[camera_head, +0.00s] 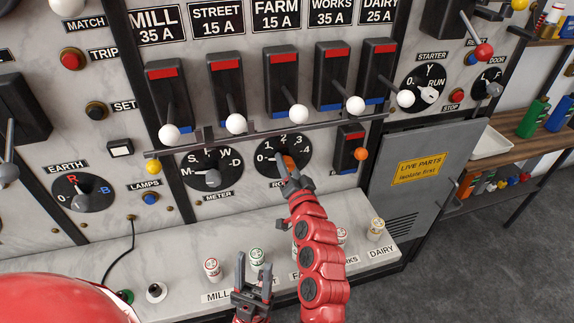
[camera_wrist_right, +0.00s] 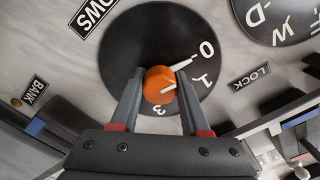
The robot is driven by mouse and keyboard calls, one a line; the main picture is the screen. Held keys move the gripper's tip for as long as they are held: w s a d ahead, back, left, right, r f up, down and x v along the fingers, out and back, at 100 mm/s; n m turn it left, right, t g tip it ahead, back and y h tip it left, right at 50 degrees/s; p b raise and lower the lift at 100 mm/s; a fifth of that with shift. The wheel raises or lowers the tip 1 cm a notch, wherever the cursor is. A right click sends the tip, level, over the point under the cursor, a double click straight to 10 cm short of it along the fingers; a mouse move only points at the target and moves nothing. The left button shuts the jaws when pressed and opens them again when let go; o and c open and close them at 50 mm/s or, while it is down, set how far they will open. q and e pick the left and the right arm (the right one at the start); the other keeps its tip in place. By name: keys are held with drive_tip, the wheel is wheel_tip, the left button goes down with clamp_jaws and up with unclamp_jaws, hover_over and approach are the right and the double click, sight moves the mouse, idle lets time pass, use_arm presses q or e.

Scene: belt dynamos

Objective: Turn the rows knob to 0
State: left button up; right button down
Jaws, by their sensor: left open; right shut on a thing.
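The rows knob is orange (camera_head: 289,161) on a round black dial (camera_head: 304,165) numbered 0 to 4. My right gripper (camera_head: 287,175) is shut on it. The wrist view shows the orange knob (camera_wrist_right: 159,85) between both fingers of my right gripper (camera_wrist_right: 160,90). I cannot tell the exact setting. Some numerals are hidden by knob and fingers. My left gripper (camera_head: 252,283) is open and empty over the front ledge.
The meter dial (camera_head: 210,170) sits left of the rows dial. A bar (camera_head: 260,133) and white-balled levers (camera_head: 298,114) lie above. A small orange-balled switch (camera_head: 350,147) is at right. Several labelled pegs (camera_head: 212,268) stand on the marble ledge (camera_head: 140,240).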

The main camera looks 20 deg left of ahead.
drive_tip(key=shift+f, duration=0.15)
drive_tip(key=shift+c, duration=1.9)
unclamp_jaws()
drive_tip(key=shift+s, duration=0.15)
drive_tip(key=v, duration=1.7)
drive_tip(key=shift+d, duration=0.15)
